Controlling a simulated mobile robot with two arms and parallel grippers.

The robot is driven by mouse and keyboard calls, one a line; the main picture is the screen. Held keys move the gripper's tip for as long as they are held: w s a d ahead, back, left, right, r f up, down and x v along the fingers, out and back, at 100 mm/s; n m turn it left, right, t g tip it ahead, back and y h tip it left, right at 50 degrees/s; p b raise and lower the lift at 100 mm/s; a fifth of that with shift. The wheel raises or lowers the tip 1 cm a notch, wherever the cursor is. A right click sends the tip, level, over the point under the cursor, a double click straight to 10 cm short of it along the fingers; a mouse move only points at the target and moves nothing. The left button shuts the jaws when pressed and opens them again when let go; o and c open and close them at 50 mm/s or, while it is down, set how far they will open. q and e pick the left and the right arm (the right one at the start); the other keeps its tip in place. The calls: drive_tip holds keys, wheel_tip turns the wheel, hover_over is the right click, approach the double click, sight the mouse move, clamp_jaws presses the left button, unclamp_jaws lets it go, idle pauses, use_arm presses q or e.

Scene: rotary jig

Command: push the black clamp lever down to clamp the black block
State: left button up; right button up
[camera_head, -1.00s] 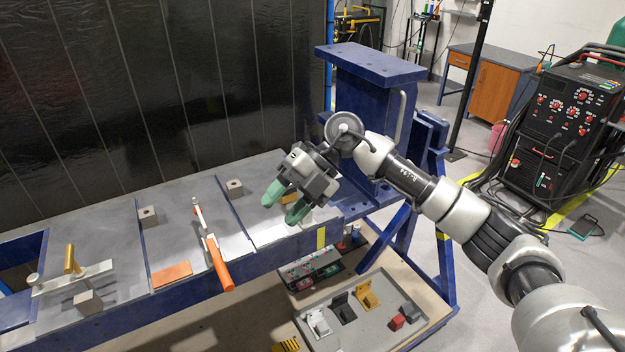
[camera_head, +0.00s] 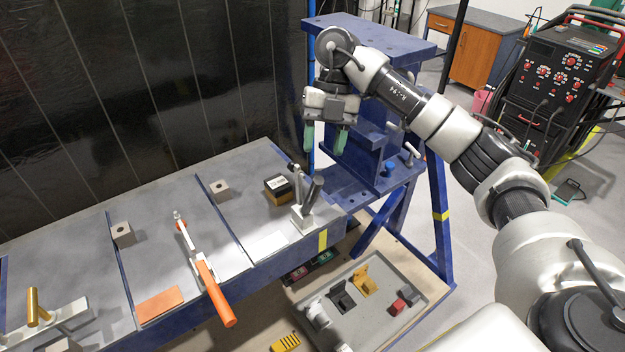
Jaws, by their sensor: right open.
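The black block (camera_head: 278,190), with a tan label on one side, sits on the right section of the jig table. The black clamp lever (camera_head: 314,190) sticks up at a tilt from a light metal clamp (camera_head: 302,217), just right of and nearer than the block. My right gripper (camera_head: 325,152) hangs above and behind the lever, with its green fingers pointing down. It is open and empty, and looks apart from the lever. My left gripper is out of view.
An orange-handled clamp (camera_head: 213,290), a gold-handled clamp (camera_head: 35,305) and an orange plate (camera_head: 160,304) lie further left on the table. A blue upright frame (camera_head: 370,45) stands just behind my right gripper. A grey parts tray (camera_head: 330,325) is below.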

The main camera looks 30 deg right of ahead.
drive_tip(key=p, duration=0.2)
hover_over(316, 197)
drive_tip(key=d, duration=0.1)
drive_tip(key=f, duration=0.4)
drive_tip(key=shift+w+d+f, duration=0.1)
drive_tip(key=shift+w+f, duration=0.05)
drive_tip(key=shift+w, duration=0.15)
drive_tip(key=p+x, duration=0.1)
drive_tip(key=x, duration=0.3)
drive_tip(key=shift+w+f, duration=0.1)
drive_tip(key=shift+w, duration=0.05)
drive_tip(key=shift+c, duration=0.5)
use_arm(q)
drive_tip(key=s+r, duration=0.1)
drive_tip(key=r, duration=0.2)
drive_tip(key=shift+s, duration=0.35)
use_arm(e)
clamp_jaws()
